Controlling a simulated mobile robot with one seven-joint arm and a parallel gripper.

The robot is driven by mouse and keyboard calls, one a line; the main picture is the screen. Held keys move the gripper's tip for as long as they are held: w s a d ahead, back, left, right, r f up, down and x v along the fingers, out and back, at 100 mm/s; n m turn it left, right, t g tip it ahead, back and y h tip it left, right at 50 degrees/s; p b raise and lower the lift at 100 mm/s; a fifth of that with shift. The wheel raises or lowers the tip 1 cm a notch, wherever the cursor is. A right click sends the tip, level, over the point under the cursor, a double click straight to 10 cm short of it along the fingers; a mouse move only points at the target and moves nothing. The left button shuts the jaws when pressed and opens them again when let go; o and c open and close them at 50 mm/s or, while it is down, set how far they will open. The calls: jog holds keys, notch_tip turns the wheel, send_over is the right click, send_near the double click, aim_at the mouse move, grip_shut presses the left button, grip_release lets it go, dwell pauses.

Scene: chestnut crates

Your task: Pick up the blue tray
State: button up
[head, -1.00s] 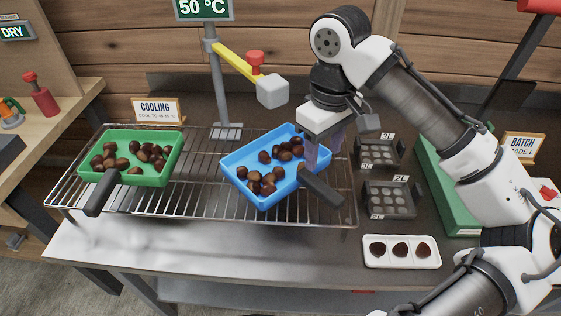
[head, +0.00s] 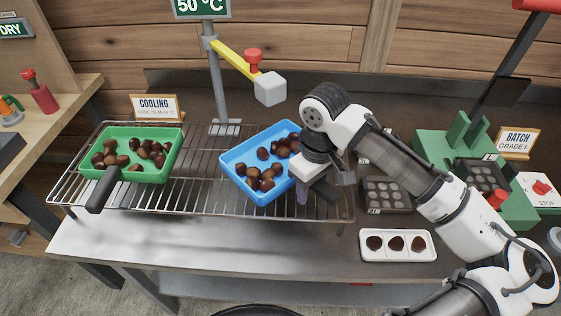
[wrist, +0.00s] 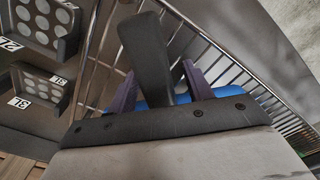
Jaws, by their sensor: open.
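The blue tray (head: 236,160) holds several chestnuts and rests on the wire rack, right of the green tray (head: 169,168). My gripper (head: 303,196) is low at the tray's right side, over its handle, and hides most of the handle in the head view. In the wrist view the dark handle (wrist: 147,50) runs between the two purple fingers of my open gripper (wrist: 157,90), with gaps on both sides. A strip of the blue tray (wrist: 207,91) shows behind the fingers.
The wire rack (head: 215,198) has bare bars between the trays. A post with a yellow arm (head: 236,61) stands behind. A white dish with chestnuts (head: 398,257) and a dark mould (head: 387,194) lie to the right. A green machine (head: 434,147) stands farther right.

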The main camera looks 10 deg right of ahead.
jog(key=shift+c, duration=0.4)
grip_shut()
